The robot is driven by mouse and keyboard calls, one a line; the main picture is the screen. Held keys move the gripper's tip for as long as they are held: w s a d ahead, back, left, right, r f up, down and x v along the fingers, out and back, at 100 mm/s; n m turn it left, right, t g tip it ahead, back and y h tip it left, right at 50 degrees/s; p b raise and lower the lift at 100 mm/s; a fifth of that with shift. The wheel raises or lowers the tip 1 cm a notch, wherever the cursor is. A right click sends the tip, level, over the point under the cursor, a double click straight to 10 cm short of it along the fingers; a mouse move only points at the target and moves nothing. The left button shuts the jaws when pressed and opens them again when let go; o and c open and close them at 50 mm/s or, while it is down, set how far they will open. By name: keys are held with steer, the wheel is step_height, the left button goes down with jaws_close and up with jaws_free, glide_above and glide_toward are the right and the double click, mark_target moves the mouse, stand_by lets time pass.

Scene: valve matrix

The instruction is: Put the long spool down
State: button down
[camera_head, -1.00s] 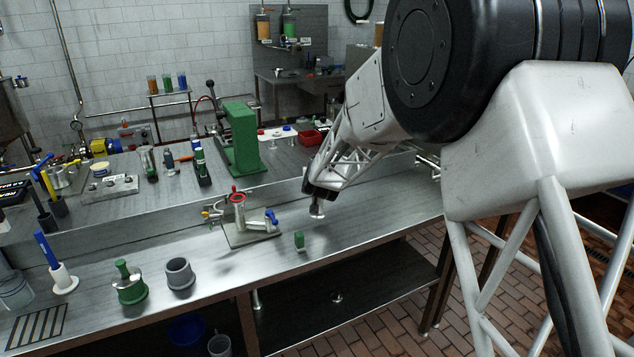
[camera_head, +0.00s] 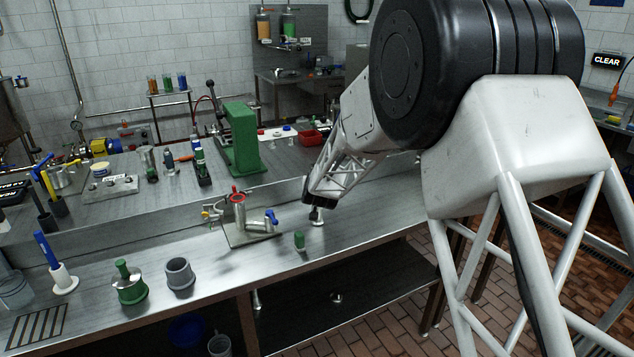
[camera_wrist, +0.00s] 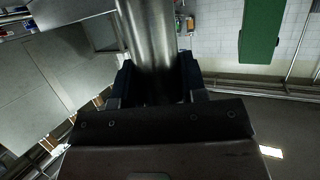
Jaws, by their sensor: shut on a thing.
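The long spool is a shiny metal cylinder, and it fills the upper middle of the wrist view (camera_wrist: 150,45). My gripper (camera_wrist: 153,88) is shut on it, with a dark finger on each side. In the head view my gripper (camera_head: 316,204) points down over the front bench, and the spool's pale lower end (camera_head: 318,219) shows just below it. The spool looks about upright there. Its lower end is at or very near the bench top (camera_head: 365,215); I cannot tell whether it touches.
A valve fixture (camera_head: 240,218) with red and blue handles is farther left. A green press (camera_head: 241,140) stands behind on the raised bench. The bench right of the spool is clear.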

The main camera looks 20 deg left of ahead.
steer(key=shift+f, duration=0.1)
stand_by(0.3)
steer(key=c, duration=0.7)
jaws_free()
steer(key=shift+f, duration=0.1)
steer(key=shift+o, duration=0.2)
steer(key=shift+r, duration=0.2)
steer(key=v, duration=1.2)
steer(key=shift+d, duration=0.1)
